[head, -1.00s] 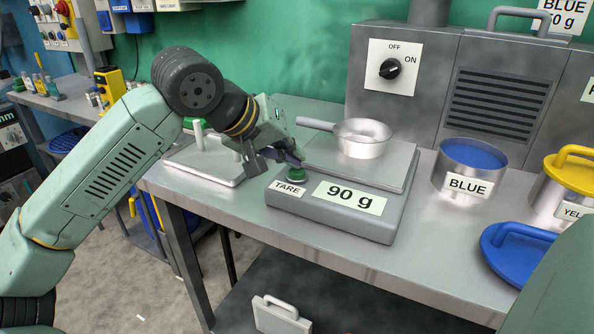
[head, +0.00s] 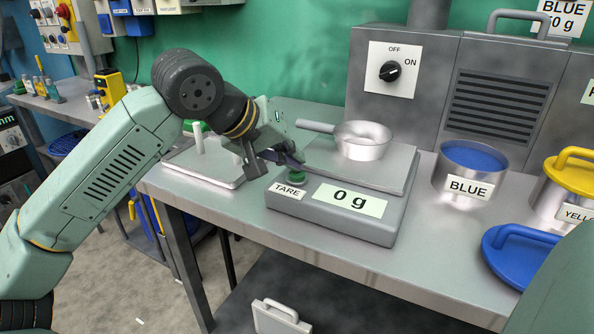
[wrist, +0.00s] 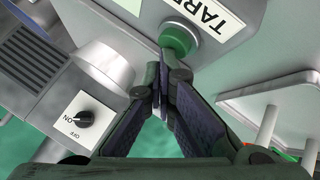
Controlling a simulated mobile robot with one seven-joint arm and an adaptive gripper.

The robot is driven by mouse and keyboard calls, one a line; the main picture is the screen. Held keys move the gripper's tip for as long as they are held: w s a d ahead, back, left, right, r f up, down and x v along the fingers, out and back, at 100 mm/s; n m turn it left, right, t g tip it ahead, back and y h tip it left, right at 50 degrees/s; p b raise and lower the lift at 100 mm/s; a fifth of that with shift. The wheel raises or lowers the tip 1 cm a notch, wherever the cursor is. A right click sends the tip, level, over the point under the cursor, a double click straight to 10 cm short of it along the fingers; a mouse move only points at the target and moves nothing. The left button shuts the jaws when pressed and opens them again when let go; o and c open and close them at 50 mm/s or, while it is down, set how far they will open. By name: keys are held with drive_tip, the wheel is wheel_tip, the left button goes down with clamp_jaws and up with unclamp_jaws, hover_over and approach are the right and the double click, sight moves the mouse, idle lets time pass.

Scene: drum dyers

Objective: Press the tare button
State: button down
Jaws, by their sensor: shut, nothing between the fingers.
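The scale (head: 335,212) stands on the metal bench with a display (head: 349,200) that reads 0 g. The green tare button (head: 297,178) is at its front left corner, behind the TARE label (head: 287,191). It also shows in the wrist view (wrist: 180,38). A metal pan (head: 362,142) with a handle sits on the scale's plate. My gripper (head: 297,163) is shut and empty, its fingertips at the button. In the wrist view the closed fingertips (wrist: 163,62) lie just beside the button; I cannot tell whether they touch it.
A blue-filled container (head: 468,184) labelled BLUE and a yellow-lidded one (head: 570,190) stand to the right, with a blue lid (head: 515,253) in front. A machine with an OFF/ON knob (head: 390,70) stands behind. A white tray with posts (head: 205,165) is left of the scale.

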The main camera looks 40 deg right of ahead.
drive_tip(key=shift+r, duration=0.6)
drive_tip(key=shift+r+p, duration=1.9)
drive_tip(key=shift+r, duration=0.7)
drive_tip(key=shift+f, duration=0.1)
